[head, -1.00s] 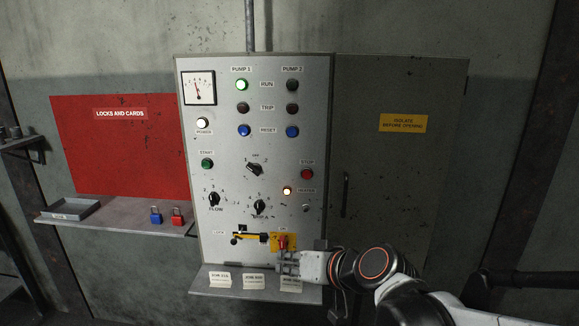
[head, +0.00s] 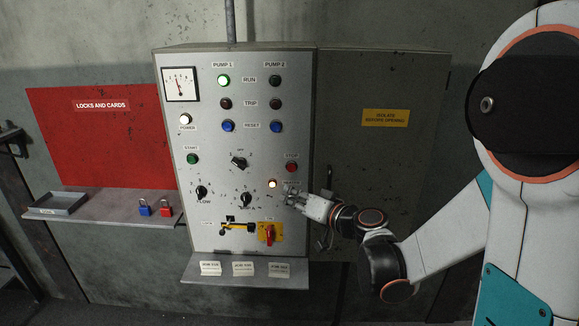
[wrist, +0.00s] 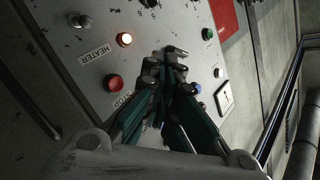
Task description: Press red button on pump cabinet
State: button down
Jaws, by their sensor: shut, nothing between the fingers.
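The pump cabinet (head: 215,150) has a light grey panel on the wall. Its red STOP button (head: 291,167) is at the panel's right side, under the STOP label and above the lit heater lamp (head: 272,184). In the wrist view the red button (wrist: 115,82) lies left of my fingers, beside the STOP label, with the lit lamp (wrist: 124,39) above it. My gripper (head: 292,197) is shut and empty, just below the red button in the head view. It also shows in the wrist view (wrist: 172,62). I cannot tell whether the fingertips touch the panel.
A red switch handle (head: 268,235) on a yellow plate sits low on the panel. Cards stand on the ledge (head: 222,279) below. A side shelf (head: 110,207) holds a tray (head: 57,203), a blue padlock (head: 145,207) and a red padlock (head: 165,207).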

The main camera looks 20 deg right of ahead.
dwell(0.3)
jog(key=w+d, duration=0.2)
jog(key=w, duration=0.6)
jog(key=shift+w+d, duration=0.15)
jog(key=shift+d, duration=0.15)
jog(key=shift+w, duration=0.1)
dwell(1.2)
jog(key=shift+w+d, duration=0.15)
jog(key=shift+w, duration=0.15)
jog(key=shift+w+d, duration=0.15)
jog(key=shift+w, duration=0.3)
dwell(0.7)
jog(key=shift+s, duration=0.2)
jog(key=shift+s+a+b, duration=0.3)
jog(key=shift+s, duration=0.35)
jog(key=shift+s+a, duration=0.25)
jog(key=shift+s, duration=0.55)
jog(key=shift+s+a, duration=0.25)
jog(key=shift+s, duration=0.5)
jog(key=shift+s+a, duration=0.25)
jog(key=shift+s, duration=0.55)
